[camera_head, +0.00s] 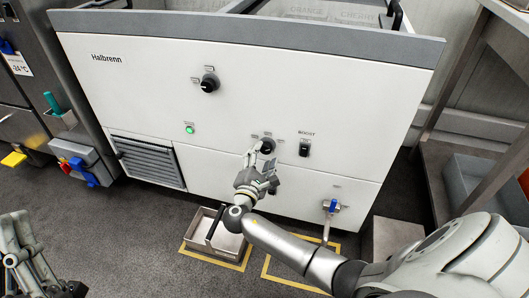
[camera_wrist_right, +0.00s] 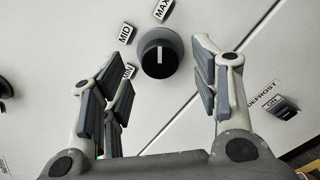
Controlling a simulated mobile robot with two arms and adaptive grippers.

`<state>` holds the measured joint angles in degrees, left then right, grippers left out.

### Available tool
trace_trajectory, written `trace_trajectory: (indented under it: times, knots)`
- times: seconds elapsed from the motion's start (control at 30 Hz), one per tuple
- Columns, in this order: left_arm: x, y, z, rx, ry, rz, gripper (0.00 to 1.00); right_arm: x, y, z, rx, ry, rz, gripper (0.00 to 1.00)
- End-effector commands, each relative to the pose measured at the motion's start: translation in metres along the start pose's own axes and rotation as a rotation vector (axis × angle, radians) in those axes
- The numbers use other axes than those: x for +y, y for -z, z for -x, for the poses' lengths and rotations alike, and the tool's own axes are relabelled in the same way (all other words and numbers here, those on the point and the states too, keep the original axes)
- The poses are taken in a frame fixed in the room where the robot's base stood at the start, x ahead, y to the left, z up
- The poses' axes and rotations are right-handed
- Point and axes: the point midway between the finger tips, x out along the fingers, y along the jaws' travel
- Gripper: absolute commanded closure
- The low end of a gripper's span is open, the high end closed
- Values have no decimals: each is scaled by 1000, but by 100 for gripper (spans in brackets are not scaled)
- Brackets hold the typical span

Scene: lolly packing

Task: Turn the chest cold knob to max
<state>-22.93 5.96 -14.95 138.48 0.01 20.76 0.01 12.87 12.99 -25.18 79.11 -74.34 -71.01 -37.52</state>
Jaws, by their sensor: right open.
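The chest cold knob (camera_head: 267,146) is a dark round knob low on the white chest front. In the right wrist view the knob (camera_wrist_right: 160,52) has a short white mark that runs upright in the picture. Its MIN (camera_wrist_right: 129,72), MID (camera_wrist_right: 125,33) and MAX (camera_wrist_right: 163,9) labels sit around its left and upper side. My right gripper (camera_head: 256,153) is right by the knob, open, its fingers spread to either side of it; contact does not show. My left gripper (camera_head: 30,262) shows partly at the lower left, away from the chest; its jaw state is unclear.
Another black knob (camera_head: 210,84) sits higher on the panel. A BOOST switch (camera_head: 304,149) is right of the cold knob, a green light (camera_head: 189,129) to its left. A blue-handled valve (camera_head: 332,206) is lower right. A grey tray (camera_head: 213,238) stands on the floor below.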

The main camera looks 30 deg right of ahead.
Motion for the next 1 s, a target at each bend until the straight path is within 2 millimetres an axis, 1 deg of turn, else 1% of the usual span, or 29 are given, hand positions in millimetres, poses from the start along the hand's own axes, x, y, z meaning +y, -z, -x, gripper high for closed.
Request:
trace_trajectory:
  times: [0.03, 0.2, 0.3, 0.4, 0.5, 0.6, 1.0]
  knots:
    - [0, 0, 0, 0, 0, 0, 100, -1, 2, 13, 5, 1, -1, 44]
    - [0, 0, 0, 1, 0, 0, 100, -1, 1, 50, 4, 1, -1, 44]
    - [0, 0, 0, 1, 0, 0, 100, -1, 1, 67, 3, 2, 0, 44]
    - [0, 0, 0, 1, 0, 0, 100, -1, 1, 80, 4, 1, 1, 44]
    - [0, 0, 0, 1, 0, 0, 100, 0, 0, 88, 1, 1, 0, 44]
    - [0, 0, 0, 1, 0, 0, 100, 0, 0, 90, 0, 1, 1, 44]
    - [0, 1, 0, 2, -1, -1, 100, 0, 0, 90, 1, 0, 1, 44]
